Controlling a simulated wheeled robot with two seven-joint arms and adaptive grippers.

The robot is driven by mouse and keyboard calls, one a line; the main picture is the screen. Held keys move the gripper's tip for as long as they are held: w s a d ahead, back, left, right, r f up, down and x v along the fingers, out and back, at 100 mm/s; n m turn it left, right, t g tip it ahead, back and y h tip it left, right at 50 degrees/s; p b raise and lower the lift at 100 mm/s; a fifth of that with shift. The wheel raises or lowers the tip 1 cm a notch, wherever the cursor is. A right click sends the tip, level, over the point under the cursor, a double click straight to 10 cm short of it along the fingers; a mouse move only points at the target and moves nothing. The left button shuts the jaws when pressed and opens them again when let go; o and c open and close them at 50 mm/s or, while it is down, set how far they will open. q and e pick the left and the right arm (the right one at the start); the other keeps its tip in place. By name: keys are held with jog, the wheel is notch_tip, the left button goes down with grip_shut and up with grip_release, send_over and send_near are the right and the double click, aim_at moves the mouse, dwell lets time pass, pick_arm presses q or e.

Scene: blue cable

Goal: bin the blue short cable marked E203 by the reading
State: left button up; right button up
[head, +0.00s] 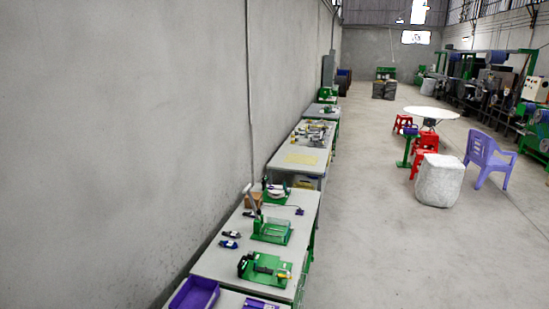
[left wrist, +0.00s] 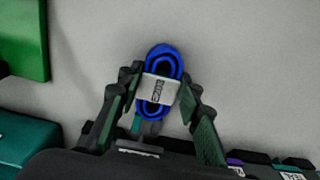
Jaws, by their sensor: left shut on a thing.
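In the left wrist view my left gripper (left wrist: 161,77) is shut on a coiled blue cable (left wrist: 160,51). The fingers press on both sides of the coil. A white label (left wrist: 157,89) wraps its middle; dark characters run sideways on it, too small to read surely. In the head view two small dark-blue items with pale marks, perhaps cables, lie on the bench, one (head: 229,244) a little in front of the other (head: 232,234). A purple open bin (head: 193,293) stands at the near end. Neither gripper shows in the head view.
Green fixtures (head: 265,270) (head: 272,230) stand on the grey bench (head: 222,262). A second purple container (head: 260,304) is cut off at the bottom edge. A grey wall runs along the left of the bench. Open floor lies to the right, with a purple chair (head: 487,157) and red stools.

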pick_arm(q)
jog(key=shift+r+p, duration=1.65)
jog(key=shift+r, duration=1.2)
